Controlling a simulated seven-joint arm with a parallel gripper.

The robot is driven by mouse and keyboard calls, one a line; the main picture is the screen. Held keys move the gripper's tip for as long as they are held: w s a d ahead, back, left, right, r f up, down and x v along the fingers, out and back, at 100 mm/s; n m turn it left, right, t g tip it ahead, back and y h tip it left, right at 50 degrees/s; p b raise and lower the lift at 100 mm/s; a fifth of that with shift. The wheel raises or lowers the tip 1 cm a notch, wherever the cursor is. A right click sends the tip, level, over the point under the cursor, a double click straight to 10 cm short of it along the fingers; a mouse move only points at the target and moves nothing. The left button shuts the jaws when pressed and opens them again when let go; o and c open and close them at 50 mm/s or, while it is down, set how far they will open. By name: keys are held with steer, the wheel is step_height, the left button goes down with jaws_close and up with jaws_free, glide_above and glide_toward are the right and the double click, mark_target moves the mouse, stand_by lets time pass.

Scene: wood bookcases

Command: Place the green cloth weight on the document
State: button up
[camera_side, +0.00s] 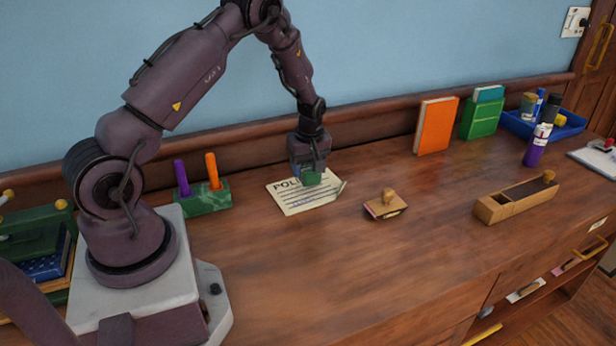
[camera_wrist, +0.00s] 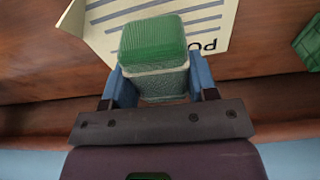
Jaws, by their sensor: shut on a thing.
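The green cloth weight (camera_wrist: 153,42) is a small block with a green ribbed top and a paler lower part. My gripper (camera_wrist: 155,85) is shut on it, with a blue finger on each side. In the side view my gripper (camera_side: 310,170) points down and holds the weight (camera_side: 311,179) over the upper right part of the document (camera_side: 300,199). The document is a cream sheet with "POL" and printed lines showing, and one corner curls up. It also shows beyond the weight in the wrist view (camera_wrist: 215,22). I cannot tell whether the weight touches the paper.
A green marbled holder (camera_side: 205,198) with a purple and an orange stick stands left of the document. A wooden-handled stamp (camera_side: 386,205) lies to its right. A wooden box (camera_side: 515,199), an orange book (camera_side: 435,126) and a blue tray (camera_side: 560,127) are farther right. Bare desk lies in front.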

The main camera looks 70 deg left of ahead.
steer(key=shift+w+a+f, duration=0.1)
steer(key=shift+f, duration=0.8)
steer(key=shift+w+a+f, duration=0.1)
steer(key=shift+f, duration=0.75)
steer(key=shift+f, duration=0.15)
steer(key=o, duration=1.3)
steer(key=shift+d, duration=0.1)
